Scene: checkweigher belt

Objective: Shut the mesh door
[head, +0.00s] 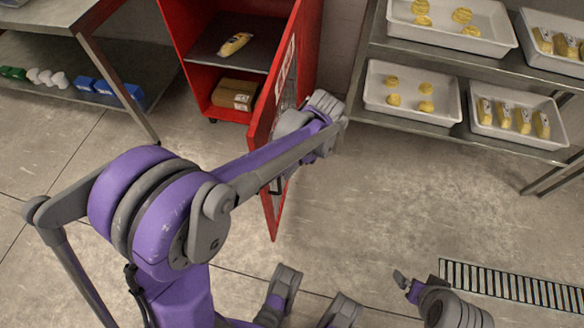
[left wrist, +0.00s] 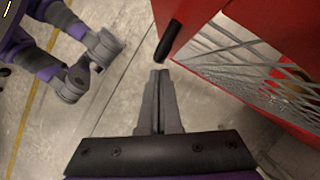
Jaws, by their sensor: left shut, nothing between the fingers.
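The mesh door (head: 284,75) of the red cabinet (head: 205,75) stands wide open, swung out toward me, with a red frame and a wire mesh panel. In the left wrist view, its mesh (left wrist: 250,55) fills the upper right, and a black handle (left wrist: 168,40) sticks out from its red frame. My left gripper (left wrist: 160,74) is shut and empty, its tips just short of the handle in that view; I cannot tell whether they touch. In the head view, my left arm crosses in front of the door and hides part of it. My right gripper (head: 402,281) is low at the right, away from the door.
The cabinet holds a yellow pack (head: 235,44) on its shelf and a cardboard box (head: 234,95) below. A steel rack (head: 465,135) with white trays stands to the right, a steel table (head: 55,15) to the left. A drain grate (head: 510,287) lies in the open floor.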

